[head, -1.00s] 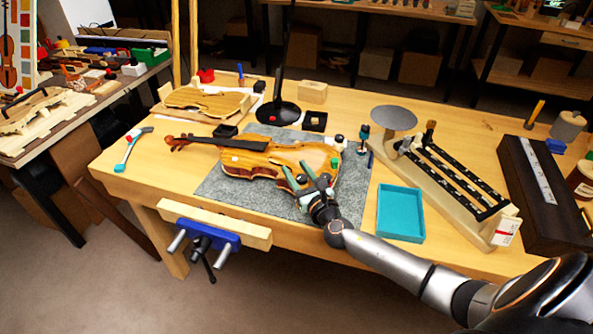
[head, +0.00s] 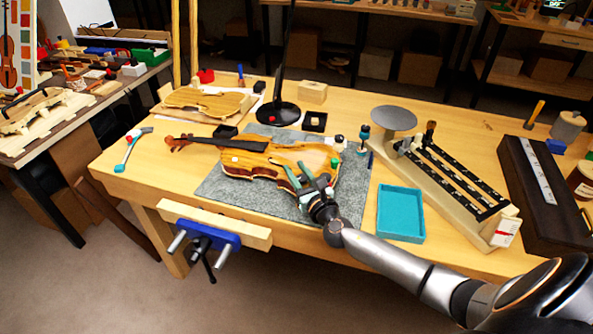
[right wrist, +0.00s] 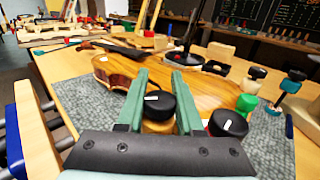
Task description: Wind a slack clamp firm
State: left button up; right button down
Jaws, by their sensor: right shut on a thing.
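The violin (head: 262,158) lies on a grey mat (head: 215,185), its neck to the left. My right gripper (right wrist: 159,104) has its green fingers on either side of a black clamp knob with a white mark (right wrist: 160,97), at the violin's near edge. It is shut on this knob. In the head view the right gripper (head: 296,171) reaches in over the violin's lower body. A second black knob (right wrist: 228,123) with a white mark stands just right of the fingers. A green clamp knob (right wrist: 247,102) sits farther along the edge. The clamps' lower parts are mostly hidden. My left gripper is not in view.
A teal tray (head: 400,213) and a balance with a round pan (head: 394,118) are to the right. A lamp base (head: 278,114) stands behind the violin. A hammer (head: 131,150) lies at the left, and a blue vise (head: 202,232) is on the front edge.

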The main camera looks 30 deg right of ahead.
aim_at(305, 175)
jog(key=shift+d+r+m+g+h+p, duration=0.15)
jog(key=shift+m+h+p, duration=0.35)
jog(key=shift+h, duration=0.35)
jog(key=shift+d+f+m+g+h+p, duration=0.15)
jog(key=shift+m+h+p, duration=0.2)
jog(key=shift+m+h, duration=0.4)
jog(key=m+g+h, duration=0.1)
jog(key=h, duration=0.1)
jog(key=m+h, duration=0.1)
jog(key=shift+s+d+g+h, duration=0.2)
jog(key=shift+g+h, duration=0.2)
jog(key=m+g+h, duration=0.2)
jog(key=m+g+h+b, duration=0.1)
jog(key=h, duration=0.1)
jog(key=shift+s+d+f+m, duration=0.1)
jog(key=shift+s+d+m, duration=0.15)
jog(key=shift+d+m, duration=0.1)
jog(key=shift+s+d+m+g+h+b, duration=0.15)
jog(key=shift+m+g+h+b, duration=0.2)
jog(key=shift+m+g+h, duration=0.35)
jog(key=shift+s+d+m+g+h+b, duration=0.15)
jog(key=shift+m+g+h+b, duration=0.25)
jog(key=shift+g, duration=0.5)
jog(key=shift+s+d+m+g+h+b, duration=0.15)
jog(key=shift+m+g+h+b, duration=0.1)
jog(key=shift+m+g+h, duration=0.45)
jog(key=shift+a, duration=0.1)
jog(key=c, duration=0.8)
grip_release()
